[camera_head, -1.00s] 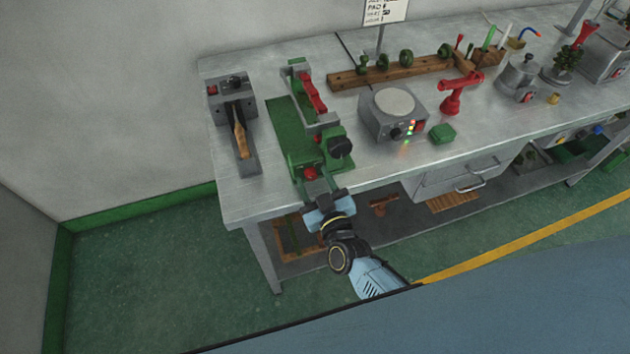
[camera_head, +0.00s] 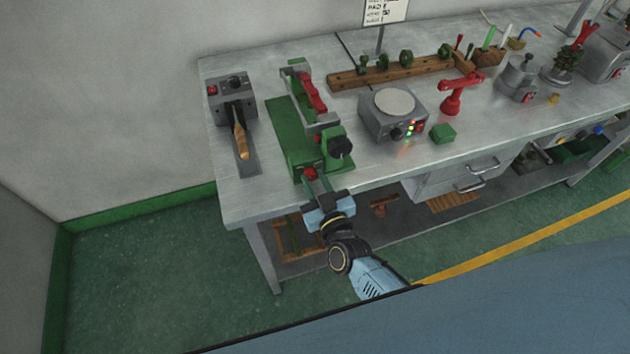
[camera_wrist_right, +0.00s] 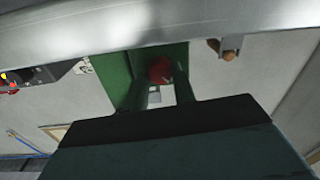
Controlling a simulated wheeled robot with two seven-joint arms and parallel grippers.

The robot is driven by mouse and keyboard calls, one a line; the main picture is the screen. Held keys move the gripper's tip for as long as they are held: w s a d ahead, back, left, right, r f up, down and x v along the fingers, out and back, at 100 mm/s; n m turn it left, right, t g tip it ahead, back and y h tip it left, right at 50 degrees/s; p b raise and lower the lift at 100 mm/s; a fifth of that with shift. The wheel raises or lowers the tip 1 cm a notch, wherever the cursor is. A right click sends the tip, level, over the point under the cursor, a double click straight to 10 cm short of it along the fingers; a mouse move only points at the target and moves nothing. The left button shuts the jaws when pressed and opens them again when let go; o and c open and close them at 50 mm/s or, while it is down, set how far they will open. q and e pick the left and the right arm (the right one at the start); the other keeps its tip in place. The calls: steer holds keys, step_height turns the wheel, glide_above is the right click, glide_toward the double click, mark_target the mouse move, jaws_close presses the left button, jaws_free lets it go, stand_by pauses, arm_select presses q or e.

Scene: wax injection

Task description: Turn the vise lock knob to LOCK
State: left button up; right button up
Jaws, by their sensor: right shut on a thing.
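A red knob (camera_head: 310,173) sits at the vise's front end, near the bench edge. My right gripper (camera_head: 312,179) comes from the front and is shut on this red knob. In the right wrist view the red knob (camera_wrist_right: 160,70) shows between the two dark fingers. Any LOCK marking is too small or hidden to read. My left gripper is not in view.
A grey device with a wooden handle (camera_head: 240,141) stands left of the vise. A grey hot plate with lit lamps (camera_head: 393,112) and a green block (camera_head: 442,133) are to the right. The workbench (camera_head: 240,207) edge lies just below my right gripper.

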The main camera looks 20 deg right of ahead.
steer(key=m, duration=0.4)
steer(key=shift+f+b, duration=0.1)
steer(key=shift+b, duration=0.3)
steer(key=m+b, duration=0.1)
steer(key=m, duration=0.6)
steer(key=m+b, duration=0.1)
steer(key=m, duration=0.1)
steer(key=shift+f+m+t+h, duration=0.1)
steer(key=shift+m+t+h, duration=0.2)
steer(key=shift+m+b, duration=0.65)
steer(key=shift+m, duration=1.25)
steer(key=o, duration=1)
